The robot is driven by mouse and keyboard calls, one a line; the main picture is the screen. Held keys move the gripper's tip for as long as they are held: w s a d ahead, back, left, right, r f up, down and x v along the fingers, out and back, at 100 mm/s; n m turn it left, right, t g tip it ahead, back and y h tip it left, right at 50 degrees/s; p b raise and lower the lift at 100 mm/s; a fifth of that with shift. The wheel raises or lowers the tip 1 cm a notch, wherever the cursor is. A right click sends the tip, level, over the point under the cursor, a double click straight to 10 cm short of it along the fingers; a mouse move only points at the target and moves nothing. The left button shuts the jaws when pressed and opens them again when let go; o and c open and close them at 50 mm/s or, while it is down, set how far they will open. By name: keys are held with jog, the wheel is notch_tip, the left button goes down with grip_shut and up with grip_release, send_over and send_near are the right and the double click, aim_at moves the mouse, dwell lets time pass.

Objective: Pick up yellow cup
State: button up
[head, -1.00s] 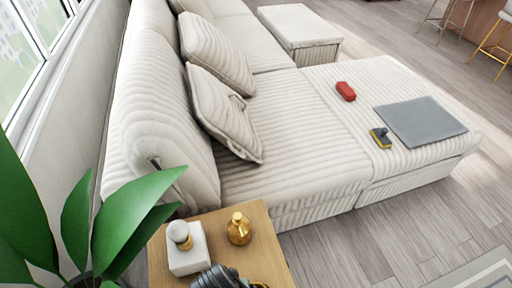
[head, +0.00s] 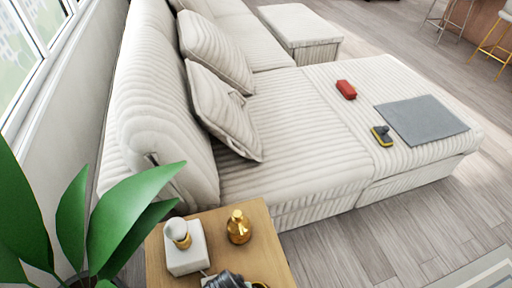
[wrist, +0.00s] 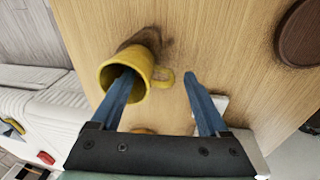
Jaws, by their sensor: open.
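The yellow cup (wrist: 147,49) is on the wooden table in the wrist view, with its open mouth toward the camera and its handle (wrist: 164,78) pointing right. My gripper (wrist: 159,73) is open. Its left blue finger overlaps the cup's mouth and appears to reach inside it; the right finger is beyond the handle. The cup's wall and handle lie between the fingertips. I cannot tell whether either finger touches the cup. In the head view, my dark wrist (head: 228,280) shows at the bottom edge, and the cup cannot be made out clearly.
The wooden side table (head: 265,240) holds a white block with a round top (head: 185,258) and a gold bottle (head: 239,228). A dark round object (wrist: 300,35) lies right of the cup in the wrist view. A plant (head: 125,215) and sofa (head: 280,120) border the table.

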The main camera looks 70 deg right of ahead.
grip_shut()
dwell(0.4)
